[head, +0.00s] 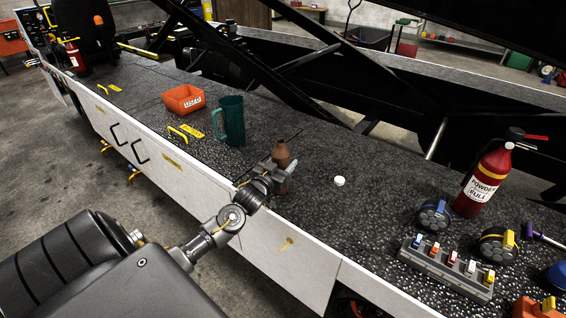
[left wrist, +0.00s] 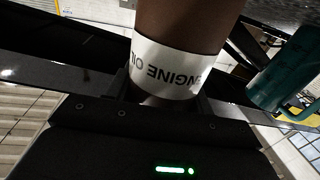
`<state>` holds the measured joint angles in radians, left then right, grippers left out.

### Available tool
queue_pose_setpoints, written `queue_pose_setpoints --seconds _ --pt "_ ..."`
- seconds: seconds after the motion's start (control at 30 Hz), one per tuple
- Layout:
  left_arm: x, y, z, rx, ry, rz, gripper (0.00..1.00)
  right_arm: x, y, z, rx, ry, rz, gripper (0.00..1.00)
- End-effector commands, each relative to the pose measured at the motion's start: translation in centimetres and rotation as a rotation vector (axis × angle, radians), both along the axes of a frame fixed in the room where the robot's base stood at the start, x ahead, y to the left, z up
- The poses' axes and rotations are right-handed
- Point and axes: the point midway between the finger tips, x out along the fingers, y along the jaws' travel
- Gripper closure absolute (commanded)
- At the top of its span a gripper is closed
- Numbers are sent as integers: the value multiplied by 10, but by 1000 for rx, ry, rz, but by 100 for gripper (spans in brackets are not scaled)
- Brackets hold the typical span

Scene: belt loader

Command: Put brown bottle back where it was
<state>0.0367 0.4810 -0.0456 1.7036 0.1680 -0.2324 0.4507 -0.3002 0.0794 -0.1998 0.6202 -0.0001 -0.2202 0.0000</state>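The brown bottle (head: 282,154) is upright near the front edge of the dark speckled deck (head: 305,215). My left gripper (head: 275,178) is around its lower part. In the left wrist view the bottle (left wrist: 190,22) fills the space between the fingers of my left gripper (left wrist: 165,98), which look shut on it. Its white label (left wrist: 178,70) reads "ENGINE O…", upside down there. The gripper hides the bottle's base, so I cannot tell whether it touches the deck. My right gripper is in neither view.
A green mug (head: 231,120) and an orange bin (head: 184,99) stand left of the bottle. A white cap (head: 339,181) lies to its right. Further right are a red extinguisher (head: 484,180), a grey switch box (head: 445,268) and round dark pots (head: 432,218). Black beams (head: 300,105) rise behind.

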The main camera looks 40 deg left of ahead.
Motion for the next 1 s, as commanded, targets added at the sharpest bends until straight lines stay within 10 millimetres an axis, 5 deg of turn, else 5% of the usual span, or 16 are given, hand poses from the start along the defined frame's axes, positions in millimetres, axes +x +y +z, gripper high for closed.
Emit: queue_pose_setpoints --seconds 0.17,0.5,1.0 --pt "0 0 0 0 1 0 26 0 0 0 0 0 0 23" --pt "0 0 5 1 -1 0 26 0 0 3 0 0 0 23" --pt "-92 -14 1 0 2 0 26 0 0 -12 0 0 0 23"
